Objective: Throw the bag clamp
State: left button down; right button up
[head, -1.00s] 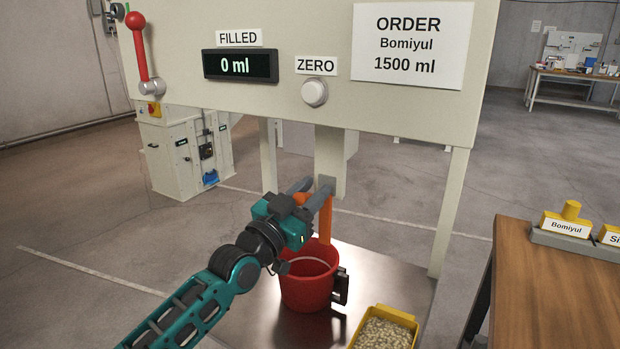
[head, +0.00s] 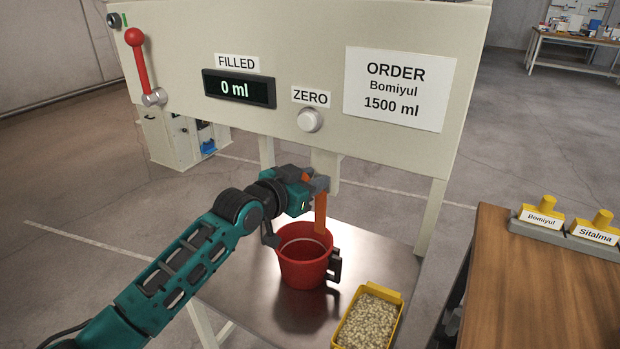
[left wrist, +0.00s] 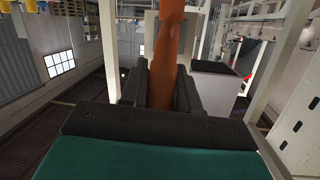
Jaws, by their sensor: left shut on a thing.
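An orange handle (head: 320,215), which looks like the bag clamp's lever, hangs below the cream machine panel and above a red bucket (head: 302,277). My left gripper (head: 319,186) is shut on the upper part of this handle. In the left wrist view the orange bar (left wrist: 166,50) runs between the dark fingers (left wrist: 161,88). The handle's upper end and its mount are hidden behind the gripper and panel. No bag can be made out. My right gripper is out of view.
The panel carries a red lever (head: 140,68), a display (head: 238,88) reading 0 ml, a ZERO button (head: 309,120) and an order card (head: 398,88). A yellow tray of pale pellets (head: 368,318) stands right of the bucket. A wooden table (head: 540,290) holds yellow labelled stamps (head: 541,212).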

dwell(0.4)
pick_arm(q)
jog(key=c, duration=0.9)
grip_release()
jog(key=v, duration=1.3)
jog(key=shift+d+r, duration=0.1)
